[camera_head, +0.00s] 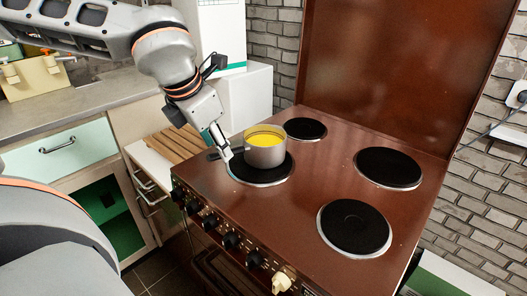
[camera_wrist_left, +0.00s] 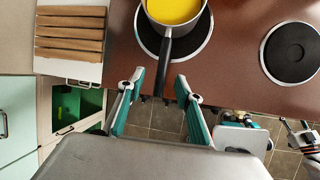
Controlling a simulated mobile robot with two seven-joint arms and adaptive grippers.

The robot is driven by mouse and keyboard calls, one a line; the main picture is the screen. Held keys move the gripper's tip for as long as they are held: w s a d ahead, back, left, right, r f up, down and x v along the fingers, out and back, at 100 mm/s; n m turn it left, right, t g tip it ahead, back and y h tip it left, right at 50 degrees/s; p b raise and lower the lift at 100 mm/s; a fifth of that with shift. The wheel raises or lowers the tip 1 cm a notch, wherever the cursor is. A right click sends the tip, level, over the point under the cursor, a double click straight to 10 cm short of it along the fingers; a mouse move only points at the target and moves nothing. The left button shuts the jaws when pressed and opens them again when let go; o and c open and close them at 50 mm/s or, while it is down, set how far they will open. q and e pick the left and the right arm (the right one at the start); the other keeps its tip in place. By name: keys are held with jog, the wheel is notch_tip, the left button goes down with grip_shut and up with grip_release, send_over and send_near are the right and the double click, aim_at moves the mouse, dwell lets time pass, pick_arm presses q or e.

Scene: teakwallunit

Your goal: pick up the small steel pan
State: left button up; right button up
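The small steel pan (camera_head: 264,153) sits upright on the front-left black hotplate (camera_head: 240,175) of a brown stove, with yellow contents inside. In the left wrist view, the pan (camera_wrist_left: 172,28) is at the top, and its dark handle (camera_wrist_left: 164,72) points down toward me. My left gripper (camera_head: 224,148) is at the pan's left, near the handle side. In the wrist view, its teal fingers (camera_wrist_left: 159,80) are spread on either side of the handle's end with gaps. I cannot tell whether they are level with the handle.
Other hotplates (camera_head: 388,168) on the stove are empty. Knobs (camera_head: 232,240) line its front edge. A brown panel (camera_head: 400,70) rises behind. A slatted wooden board (camera_head: 172,146) lies on the counter at left. A white block (camera_head: 248,98) stands behind the board.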

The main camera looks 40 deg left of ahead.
pick_arm(q)
jog(key=x, duration=0.4)
jog(key=shift+w+d, duration=0.15)
jog(key=shift+d, duration=0.05)
jog(key=shift+w+a+f+b, duration=0.1)
jog(key=shift+w+f+b, duration=0.05)
jog(key=shift+f+b, duration=0.2)
jog(key=shift+w+f, duration=0.15)
grip_shut()
pick_arm(e)
jog(key=shift+w+a+r, duration=0.2)
jog(key=shift+w+r, duration=0.1)
jog(key=shift+w, duration=0.2)
